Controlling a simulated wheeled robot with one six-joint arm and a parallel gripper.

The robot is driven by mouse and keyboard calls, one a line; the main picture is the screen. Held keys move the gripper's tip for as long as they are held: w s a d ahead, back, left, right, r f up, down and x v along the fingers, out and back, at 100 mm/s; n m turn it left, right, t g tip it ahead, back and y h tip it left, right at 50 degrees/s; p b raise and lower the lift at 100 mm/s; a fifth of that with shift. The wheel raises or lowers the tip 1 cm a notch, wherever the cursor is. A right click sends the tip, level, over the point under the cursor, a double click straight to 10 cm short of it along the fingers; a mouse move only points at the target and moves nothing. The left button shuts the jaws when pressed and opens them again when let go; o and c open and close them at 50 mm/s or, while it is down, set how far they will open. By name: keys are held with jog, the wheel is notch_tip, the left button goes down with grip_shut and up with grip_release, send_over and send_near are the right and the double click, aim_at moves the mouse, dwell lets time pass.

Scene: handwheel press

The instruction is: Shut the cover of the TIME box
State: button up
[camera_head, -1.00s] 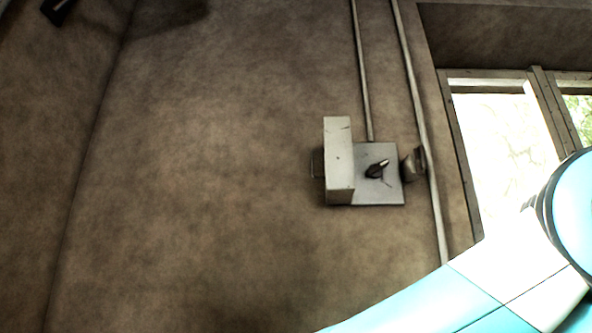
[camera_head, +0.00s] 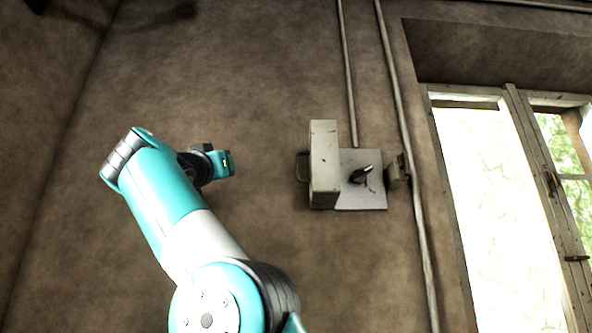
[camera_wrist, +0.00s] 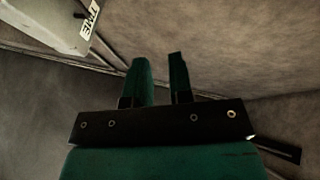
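The TIME box (camera_head: 362,195) is on the wall right of centre in the head view. Its grey back plate with a dark lever (camera_head: 361,175) shows uncovered. A pale cover (camera_head: 324,150) stands out from the plate's left side, so it looks open, with a thin dark handle (camera_head: 302,167) at its left. In the wrist view a pale panel (camera_wrist: 55,22) with a "TIME" label (camera_wrist: 90,18) is at the upper left. My gripper (camera_wrist: 162,60) has its two green fingers apart, with nothing between them. In the head view it is left of the cover, apart from it.
Two pipes (camera_head: 349,90) run along the wall above and right of the box. A small fitting (camera_head: 397,172) sits right of the plate. A bright window (camera_head: 480,190) is farther right. The wall left of the box is bare.

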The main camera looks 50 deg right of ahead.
jog(key=s+d+f+m+g+h, duration=0.1)
jog(key=s+d+f+m+g, duration=0.1)
jog(key=s+m+g, duration=0.45)
jog(key=n+g+p, duration=0.1)
jog(key=g+p, duration=0.1)
jog(key=p, duration=1)
send_near(297, 164)
jog(key=x, duration=0.9)
jog(key=shift+a, duration=0.1)
jog(key=shift+d+r+t, duration=0.1)
jog(key=shift+d+t, duration=0.15)
jog(key=shift+d, duration=0.15)
grip_shut()
